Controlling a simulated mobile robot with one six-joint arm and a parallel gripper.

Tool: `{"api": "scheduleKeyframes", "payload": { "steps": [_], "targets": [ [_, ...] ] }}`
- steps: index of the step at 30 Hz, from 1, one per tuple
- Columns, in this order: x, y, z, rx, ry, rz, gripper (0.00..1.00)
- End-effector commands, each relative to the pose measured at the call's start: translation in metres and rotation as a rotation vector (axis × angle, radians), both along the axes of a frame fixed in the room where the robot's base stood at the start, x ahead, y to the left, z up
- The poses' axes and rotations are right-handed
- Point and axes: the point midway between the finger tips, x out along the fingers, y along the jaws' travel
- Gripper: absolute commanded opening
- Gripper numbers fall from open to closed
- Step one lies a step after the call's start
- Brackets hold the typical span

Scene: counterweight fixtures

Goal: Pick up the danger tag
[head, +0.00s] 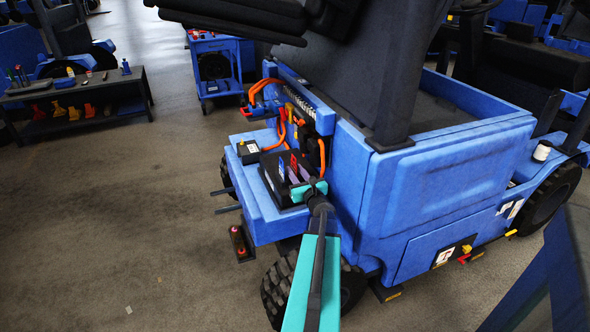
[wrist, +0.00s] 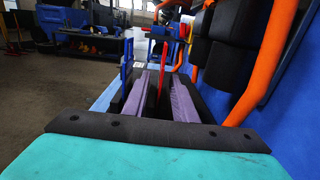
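A thin red upright piece (wrist: 163,70), which may be the danger tag, stands in a black tray on the blue vehicle's side deck; no lettering is readable. It also shows in the head view (head: 294,163). A blue upright piece (wrist: 127,62) stands left of it, with purple bars (wrist: 181,105) beside it.
Orange cables (wrist: 258,65) and the blue vehicle body (head: 440,190) rise close on the right. A black box (head: 248,151) sits farther along the deck. A blue cart (head: 214,65) and a low bench (head: 75,100) stand beyond. The left floor is open.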

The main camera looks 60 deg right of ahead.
Motion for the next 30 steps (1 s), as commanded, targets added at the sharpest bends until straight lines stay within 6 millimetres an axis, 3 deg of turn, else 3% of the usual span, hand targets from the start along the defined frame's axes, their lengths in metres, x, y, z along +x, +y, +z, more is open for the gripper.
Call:
{"api": "scheduleKeyframes", "payload": {
  "steps": [17,30],
  "targets": [
    [0.006,-0.005,0.0,0.0,0.0,0.0,0.25],
    [0.034,-0.027,0.0,-0.001,0.001,0.0,0.25]
  ]
}}
